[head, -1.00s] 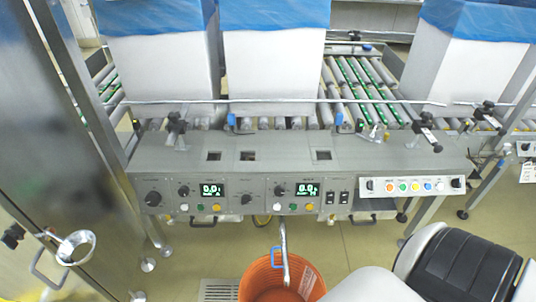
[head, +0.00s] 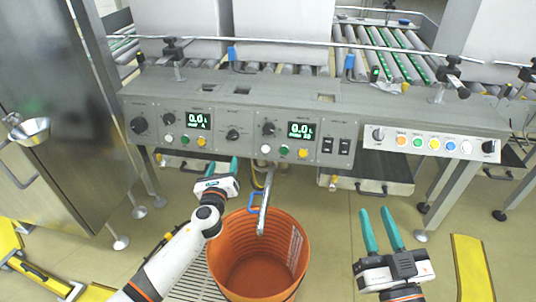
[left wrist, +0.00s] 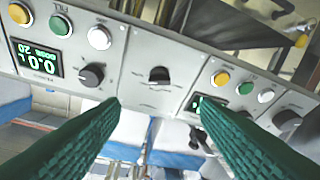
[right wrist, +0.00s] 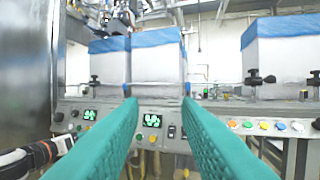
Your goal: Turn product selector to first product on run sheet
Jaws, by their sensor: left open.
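A grey control panel (head: 225,105) carries several black rotary knobs; their labels are too small to read, so I cannot tell which is the product selector. The knob between the two displays (head: 232,134) shows in the left wrist view (left wrist: 160,76), centred between the fingers. A large knob (head: 139,125) sits at the panel's left end. The displays (head: 199,121) and (head: 301,130) glow green. My left gripper (head: 221,164) is open and empty just below and in front of the panel. My right gripper (head: 376,211) is open and empty, low at right. No run sheet is recognisable.
An orange bucket (head: 225,277) stands on the floor below the panel under a metal pipe (head: 264,205). A steel cabinet (head: 52,110) stands at left. A button strip (head: 430,143) projects at right. Cartons (head: 284,37) stand on the conveyor behind the panel.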

